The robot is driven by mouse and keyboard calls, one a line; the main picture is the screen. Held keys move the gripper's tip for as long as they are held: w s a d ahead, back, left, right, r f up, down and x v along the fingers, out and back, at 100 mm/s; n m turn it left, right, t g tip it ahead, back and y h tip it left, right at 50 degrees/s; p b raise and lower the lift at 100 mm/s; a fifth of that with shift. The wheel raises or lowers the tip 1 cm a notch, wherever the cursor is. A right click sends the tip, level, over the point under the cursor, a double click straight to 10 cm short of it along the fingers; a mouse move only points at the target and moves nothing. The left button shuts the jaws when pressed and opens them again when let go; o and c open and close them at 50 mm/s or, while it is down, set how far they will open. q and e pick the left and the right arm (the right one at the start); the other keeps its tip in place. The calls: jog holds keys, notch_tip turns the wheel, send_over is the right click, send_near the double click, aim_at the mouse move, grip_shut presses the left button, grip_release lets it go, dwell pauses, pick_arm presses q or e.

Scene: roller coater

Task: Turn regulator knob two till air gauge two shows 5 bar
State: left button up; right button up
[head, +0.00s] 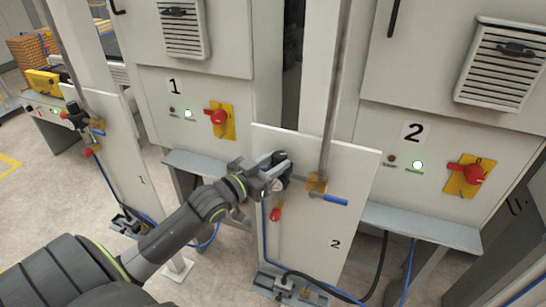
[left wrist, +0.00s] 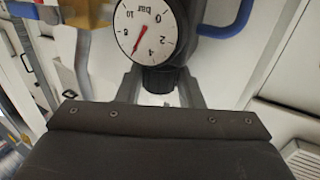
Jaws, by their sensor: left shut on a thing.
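My left gripper (head: 272,172) is at the regulator on the white panel marked 2 (head: 335,243). In the left wrist view its fingers (left wrist: 160,90) are shut on the dark regulator knob two (left wrist: 157,78), one finger on each side. Air gauge two (left wrist: 145,27) is a round white dial just beyond the knob, marked in bar. In the head view the gripper mostly hides the knob, and the dial is unreadable. My right gripper is not in view.
A blue-handled valve (head: 330,200) and a vertical pipe (head: 335,90) stand right beside the gripper. A red part (head: 275,214) hangs below it. Cabinets with red switches (head: 474,173) stand behind. A similar panel marked 1 (head: 140,181) is at left, with open floor between.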

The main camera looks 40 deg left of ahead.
pick_arm(q)
jog(key=shift+d+r+n+y+p, duration=0.15)
jog(key=shift+n+y+p, duration=0.35)
jog(key=shift+y+p, duration=0.25)
jog(key=shift+d+n+y, duration=0.1)
jog(key=shift+n+y, duration=0.5)
jog(key=shift+y, duration=0.35)
jog(key=shift+d+f+n+y, duration=0.1)
jog(key=shift+n+y, duration=0.4)
jog(key=shift+y, duration=0.3)
jog(key=shift+d+f+n+y, duration=0.1)
jog(key=shift+n+y, duration=0.4)
jog(key=shift+y, duration=0.3)
jog(key=shift+n+y+b, duration=0.45)
jog(key=shift+n+y, duration=0.15)
jog(key=shift+y, duration=0.1)
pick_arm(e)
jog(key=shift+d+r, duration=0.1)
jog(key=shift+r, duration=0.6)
pick_arm(q)
jog(key=shift+y, duration=0.5)
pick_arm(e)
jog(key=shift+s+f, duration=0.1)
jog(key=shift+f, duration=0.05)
pick_arm(q)
jog(key=o, duration=0.7)
jog(key=shift+w, duration=0.2)
